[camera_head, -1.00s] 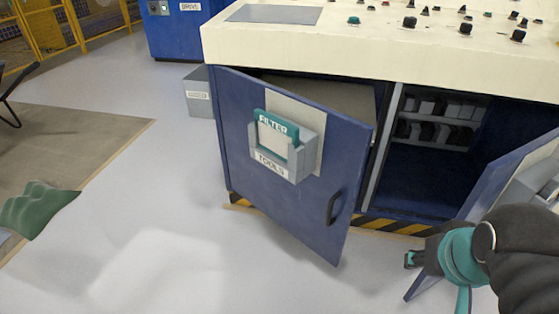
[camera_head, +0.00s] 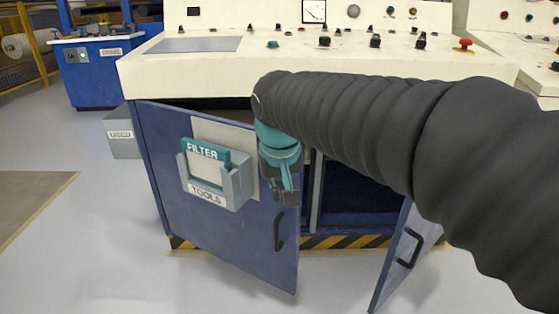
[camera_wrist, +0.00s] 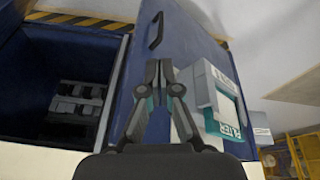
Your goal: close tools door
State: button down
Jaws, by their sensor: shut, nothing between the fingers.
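The tools door (camera_head: 255,232) is the left blue door of the console cabinet and stands partly open, swung out toward me. It bears a grey holder labelled TOOLS (camera_head: 236,187) with a green FILTER card (camera_head: 207,153) in it, and a black handle (camera_head: 279,230) near its free edge. My gripper (camera_head: 287,197) is in front of the door's upper right part, fingers together and empty. In the wrist view the shut fingers (camera_wrist: 158,66) point along the door face (camera_wrist: 192,45), between the holder and the free edge. I cannot tell whether they touch the door.
The right door (camera_head: 405,255) of the cabinet also stands open. The console top (camera_head: 300,72) with knobs and buttons overhangs the doors. A grey box labelled USED (camera_head: 122,133) stands left of the cabinet. The floor (camera_head: 90,245) at the left front is clear.

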jog(key=w+a+r+m+h+b, duration=0.1)
jog(key=w+a+r+m, duration=0.25)
jog(key=w+a, duration=0.25)
notch_tip(320, 180, up, 7)
jog(key=w+d+m, duration=0.1)
jog(key=d+m, duration=0.1)
jog(key=m, duration=0.1)
jog(key=w+d+f+m+h+b, duration=0.1)
jog(key=w+d+f, duration=0.3)
jog(key=f, duration=0.5)
jog(key=shift+w+d+f+m+b, duration=0.15)
jog(key=shift+w+f+m+b, duration=0.25)
jog(key=shift+w+b, duration=0.5)
jog(key=shift+w, duration=0.15)
